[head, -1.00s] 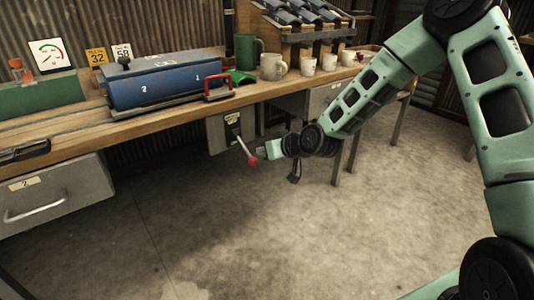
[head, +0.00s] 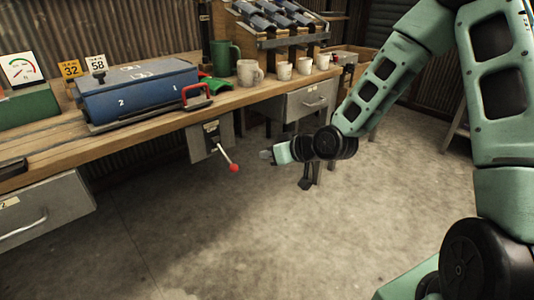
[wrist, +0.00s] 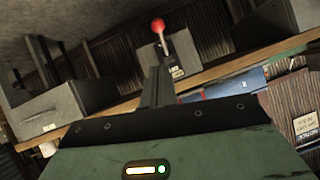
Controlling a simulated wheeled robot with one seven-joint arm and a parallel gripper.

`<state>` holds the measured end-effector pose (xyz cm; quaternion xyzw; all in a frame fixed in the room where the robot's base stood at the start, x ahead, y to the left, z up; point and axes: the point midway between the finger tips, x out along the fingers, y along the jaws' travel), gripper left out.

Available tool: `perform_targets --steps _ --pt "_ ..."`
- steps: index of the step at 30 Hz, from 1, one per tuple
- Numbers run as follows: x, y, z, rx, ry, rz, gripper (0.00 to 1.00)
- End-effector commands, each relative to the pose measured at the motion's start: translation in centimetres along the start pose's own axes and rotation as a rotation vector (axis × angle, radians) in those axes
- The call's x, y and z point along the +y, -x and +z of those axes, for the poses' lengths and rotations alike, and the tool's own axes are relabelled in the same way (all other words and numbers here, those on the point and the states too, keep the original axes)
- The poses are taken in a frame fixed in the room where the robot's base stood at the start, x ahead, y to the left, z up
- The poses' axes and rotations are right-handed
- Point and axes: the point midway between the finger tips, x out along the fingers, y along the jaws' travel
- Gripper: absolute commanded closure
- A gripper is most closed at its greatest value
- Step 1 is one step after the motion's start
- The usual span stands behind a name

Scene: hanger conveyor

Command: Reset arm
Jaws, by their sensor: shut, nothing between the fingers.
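My gripper (head: 266,154) hangs in front of the workbench, below its top, pointing left. Its fingers are shut with nothing between them; they also show in the wrist view (wrist: 157,86). A lever with a red ball knob (head: 234,168) slants down to the right from a grey box (head: 198,146) under the bench edge. In the head view the gripper tip lies to the right of the knob, with a visible gap. In the wrist view the red knob (wrist: 158,25) shows beyond the fingertips.
A grey drawer (head: 308,101) is under the bench at the right. The concrete floor (head: 210,240) in front is clear.

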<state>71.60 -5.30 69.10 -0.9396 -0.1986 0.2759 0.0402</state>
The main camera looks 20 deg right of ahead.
Motion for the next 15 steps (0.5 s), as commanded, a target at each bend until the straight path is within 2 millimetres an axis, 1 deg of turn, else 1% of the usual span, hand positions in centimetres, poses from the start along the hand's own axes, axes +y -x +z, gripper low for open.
perform_targets --steps 7,9,11,14,15 --pt "0.0 0.0 0.0 0.0 0.0 0.0 1.0" --pt "-0.6 0.0 0.1 -0.017 0.01 -0.006 1.0" --pt "-1.6 0.1 0.5 -0.056 0.029 -0.017 1.0" --pt "-4.9 0.7 1.7 -0.175 0.084 -0.044 1.0" --pt "-6.5 1.2 2.4 -0.238 0.11 -0.055 1.0"
